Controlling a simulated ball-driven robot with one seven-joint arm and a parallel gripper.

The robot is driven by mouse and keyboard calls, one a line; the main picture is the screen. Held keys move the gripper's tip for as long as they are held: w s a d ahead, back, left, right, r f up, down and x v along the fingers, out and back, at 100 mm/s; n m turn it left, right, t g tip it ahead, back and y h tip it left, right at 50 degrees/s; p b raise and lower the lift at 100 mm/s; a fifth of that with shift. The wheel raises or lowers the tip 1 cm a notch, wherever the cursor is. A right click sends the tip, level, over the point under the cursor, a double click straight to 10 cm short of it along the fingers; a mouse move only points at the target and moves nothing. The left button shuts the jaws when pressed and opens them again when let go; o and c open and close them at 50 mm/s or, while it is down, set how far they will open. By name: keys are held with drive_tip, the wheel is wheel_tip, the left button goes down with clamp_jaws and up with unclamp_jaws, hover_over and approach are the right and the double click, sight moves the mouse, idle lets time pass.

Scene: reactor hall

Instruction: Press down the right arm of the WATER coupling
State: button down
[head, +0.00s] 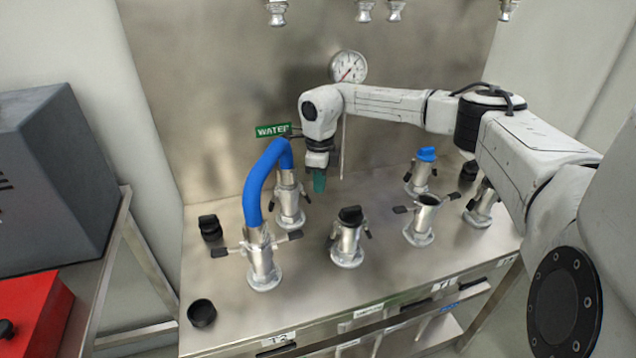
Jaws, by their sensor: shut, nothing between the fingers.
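The green WATER sign (272,130) is on the back panel, above the rear left coupling (289,205). A blue hose (258,180) arches from this coupling to the front left coupling (262,265). The rear coupling's right arm (305,195) appears angled down close to its body. The front left coupling's arms stick out sideways, the right one (289,237) with a dark tip. My gripper (319,184) points down with teal fingers shut and empty, just right of the rear coupling's right arm. I cannot tell whether they touch.
A black-capped coupling (347,240) stands in front of my gripper. An open coupling (424,220) and a blue-capped one (421,175) stand to the right. Loose black caps (202,313) lie at the left. A gauge (348,67) is on the back panel.

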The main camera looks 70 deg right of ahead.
drive_tip(key=shift+r+p, duration=1.85)
drive_tip(key=shift+r, duration=0.9)
